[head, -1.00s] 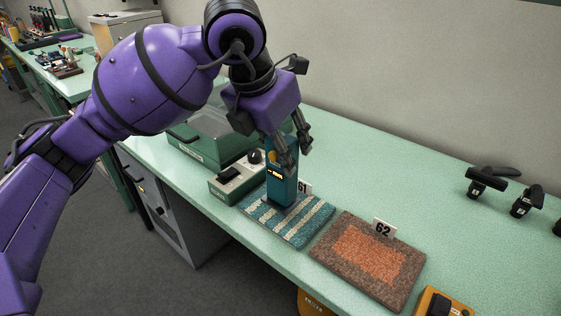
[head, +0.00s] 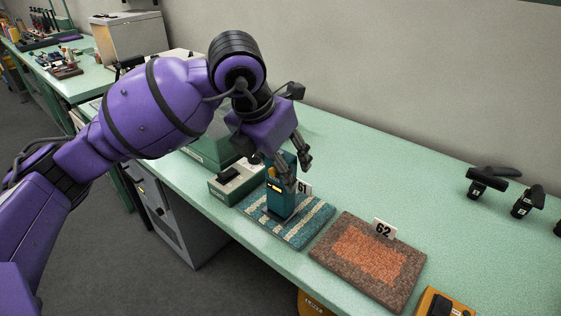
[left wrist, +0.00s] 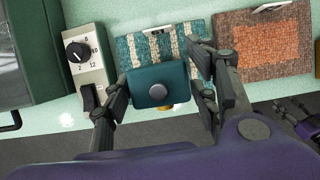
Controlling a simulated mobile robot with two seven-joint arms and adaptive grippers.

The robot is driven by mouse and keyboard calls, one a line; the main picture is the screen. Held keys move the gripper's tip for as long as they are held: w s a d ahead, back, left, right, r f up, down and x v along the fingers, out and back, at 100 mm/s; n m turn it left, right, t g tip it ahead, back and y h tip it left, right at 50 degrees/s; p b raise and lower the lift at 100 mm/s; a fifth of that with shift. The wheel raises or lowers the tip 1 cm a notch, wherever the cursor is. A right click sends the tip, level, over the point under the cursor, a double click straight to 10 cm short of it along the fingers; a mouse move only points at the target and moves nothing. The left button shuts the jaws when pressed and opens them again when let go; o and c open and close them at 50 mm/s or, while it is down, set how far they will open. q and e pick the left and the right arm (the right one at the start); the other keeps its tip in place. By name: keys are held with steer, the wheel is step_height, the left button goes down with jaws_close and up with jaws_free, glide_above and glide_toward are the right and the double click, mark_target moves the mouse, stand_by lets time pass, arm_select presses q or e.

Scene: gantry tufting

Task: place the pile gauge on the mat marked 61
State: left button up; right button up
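The pile gauge (head: 281,200) is a teal upright block with a lit yellow display and a yellow button. It stands upright over the teal and cream striped mat (head: 311,227) with the tag 61 (head: 303,188). Whether its base touches the mat I cannot tell. My left gripper (head: 296,172) is shut on the gauge's upper part from above. The left wrist view shows the gauge's top (left wrist: 157,87) with a round grey knob between the fingers. At that view's right edge, part of my right gripper (left wrist: 290,108) shows, small and dark.
A brown mat with an orange middle (head: 368,258), tagged 62, lies to the right. A control box with a dial (head: 236,182) stands close left of mat 61. A yellow-orange device (head: 440,303) is at the front right.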

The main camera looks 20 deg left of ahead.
arm_select(q)
steer(key=shift+r, duration=0.1)
steer(key=v, duration=1.2)
steer(key=shift+w+r+p, duration=0.1)
steer(key=shift+r+p, duration=0.05)
steer(key=shift+p, duration=0.15)
